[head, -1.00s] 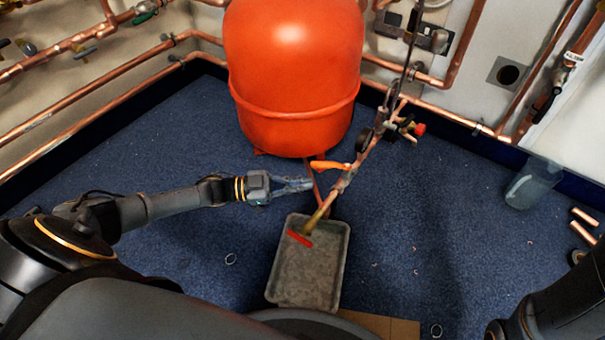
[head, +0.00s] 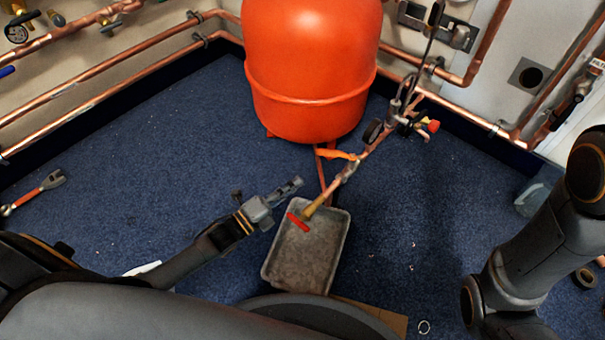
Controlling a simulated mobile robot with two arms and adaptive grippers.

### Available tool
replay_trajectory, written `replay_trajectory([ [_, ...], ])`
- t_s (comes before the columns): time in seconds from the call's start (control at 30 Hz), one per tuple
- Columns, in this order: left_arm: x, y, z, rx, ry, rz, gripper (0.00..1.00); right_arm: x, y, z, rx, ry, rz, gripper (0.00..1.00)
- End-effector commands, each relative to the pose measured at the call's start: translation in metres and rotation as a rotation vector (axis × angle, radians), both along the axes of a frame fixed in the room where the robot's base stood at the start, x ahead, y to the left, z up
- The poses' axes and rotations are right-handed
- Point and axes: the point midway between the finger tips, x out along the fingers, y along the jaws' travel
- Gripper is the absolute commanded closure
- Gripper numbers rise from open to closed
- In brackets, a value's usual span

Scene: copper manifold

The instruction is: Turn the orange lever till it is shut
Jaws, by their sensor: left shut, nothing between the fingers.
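The orange lever (head: 337,154) sits on a slanting copper pipe (head: 372,147) in front of the red tank. It points left from the pipe, crosswise to it. My left gripper (head: 298,183) is shut and empty, to the left of and below the lever in the head view, apart from it. It is just above the far left corner of the grey tray. My right arm (head: 525,245) shows at the right, but its gripper is out of view.
The red tank (head: 310,70) stands behind the lever. A grey tray (head: 268,262) lies under the pipe's lower end, where a red handle (head: 298,221) shows. A wrench (head: 38,190) lies on the floor at left. Blue floor left of the tank is mostly clear.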

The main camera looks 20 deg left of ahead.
Motion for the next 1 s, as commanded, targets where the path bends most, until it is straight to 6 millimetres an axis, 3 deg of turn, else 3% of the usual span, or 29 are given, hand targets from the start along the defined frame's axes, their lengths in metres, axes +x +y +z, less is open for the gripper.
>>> replay_trajectory([
  [0.3,0.048,-0.031,0.004,-0.003,-0.006,-0.004,1.0,-0.011,0.0,-0.027,-0.001,-0.031,-0.001,0.72],
  [0.5,0.07,-0.044,0.009,-0.004,-0.003,-0.004,1.0,-0.01,0.0,-0.04,-0.001,-0.026,-0.001,0.72],
  [1.0,0.075,-0.047,0.013,-0.003,0.001,-0.003,1.0,-0.007,0.001,-0.041,0.0,-0.02,0.0,0.72],
])
